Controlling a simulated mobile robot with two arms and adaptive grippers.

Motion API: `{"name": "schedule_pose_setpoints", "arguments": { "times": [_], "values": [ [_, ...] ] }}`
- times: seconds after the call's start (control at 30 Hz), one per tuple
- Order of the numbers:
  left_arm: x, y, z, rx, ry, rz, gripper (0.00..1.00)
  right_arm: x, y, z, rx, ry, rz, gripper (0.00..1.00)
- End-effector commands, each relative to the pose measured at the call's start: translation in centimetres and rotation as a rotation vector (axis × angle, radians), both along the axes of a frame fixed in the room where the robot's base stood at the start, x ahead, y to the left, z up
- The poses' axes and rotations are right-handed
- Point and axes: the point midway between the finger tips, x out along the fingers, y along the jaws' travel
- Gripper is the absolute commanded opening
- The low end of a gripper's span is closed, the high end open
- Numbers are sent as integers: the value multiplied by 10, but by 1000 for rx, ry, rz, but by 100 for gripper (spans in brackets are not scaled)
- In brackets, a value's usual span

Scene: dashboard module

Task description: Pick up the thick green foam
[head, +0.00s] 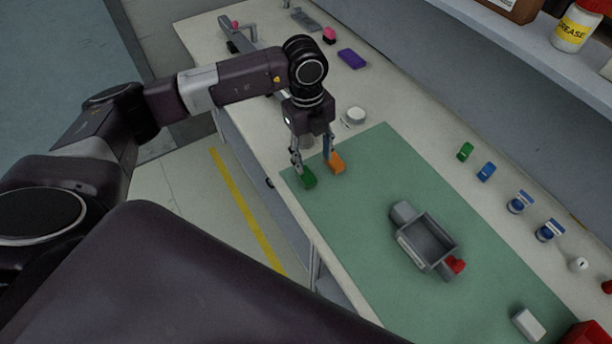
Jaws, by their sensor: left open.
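My left gripper (315,164) points down over the near-left corner of the green mat, with its fingers apart. A green block (308,179) is right at its left fingertip and an orange block (336,163) is right at its right fingertip. I cannot tell whether the fingers touch these blocks. Another green piece (465,151) lies on the bench beyond the mat, beside a blue piece (486,171). Which green piece is the thick foam is not clear from this view. My right gripper is not in view.
The green mat (365,205) holds a grey open-topped housing (425,240) with a red part (455,266). A white round item (355,116) stands behind the gripper. Blue-and-white items (520,202) lie at the right. A shelf (500,35) overhangs the back.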

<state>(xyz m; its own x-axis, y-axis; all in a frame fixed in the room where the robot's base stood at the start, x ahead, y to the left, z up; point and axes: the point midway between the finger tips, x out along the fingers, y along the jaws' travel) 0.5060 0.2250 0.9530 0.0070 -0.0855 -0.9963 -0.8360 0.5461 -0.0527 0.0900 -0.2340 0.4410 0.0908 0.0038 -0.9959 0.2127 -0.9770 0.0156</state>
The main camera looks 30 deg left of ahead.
Motion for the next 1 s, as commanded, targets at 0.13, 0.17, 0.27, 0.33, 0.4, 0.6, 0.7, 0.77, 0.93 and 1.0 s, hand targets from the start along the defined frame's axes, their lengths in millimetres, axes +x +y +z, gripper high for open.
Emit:
{"name": "schedule_pose_setpoints", "arguments": {
  "times": [0.13, 0.17, 0.27, 0.33, 0.4, 0.6, 0.7, 0.77, 0.93, 1.0],
  "values": [
    [2, 28, 2, 84, 9, 49, 46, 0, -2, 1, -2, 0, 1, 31],
    [2, 29, 1, 89, 11, 52, 46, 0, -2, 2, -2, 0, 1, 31],
    [2, 30, -9, 90, 13, 53, 46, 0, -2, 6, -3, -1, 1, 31],
    [2, 29, -17, 89, 13, 53, 46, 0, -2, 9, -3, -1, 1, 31],
    [2, 29, -24, 88, 13, 52, 46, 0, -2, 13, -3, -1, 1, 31],
    [4, 31, -51, 88, 13, 51, 46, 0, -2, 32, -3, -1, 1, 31],
    [5, 30, -66, 85, 13, 50, 46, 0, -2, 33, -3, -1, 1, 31],
    [5, 30, -71, 86, 12, 49, 46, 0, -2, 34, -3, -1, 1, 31],
    [6, 30, -74, 85, 9, 49, 46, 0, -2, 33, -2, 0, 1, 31],
    [6, 30, -74, 85, 9, 49, 46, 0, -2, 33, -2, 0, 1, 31]
  ]
}}
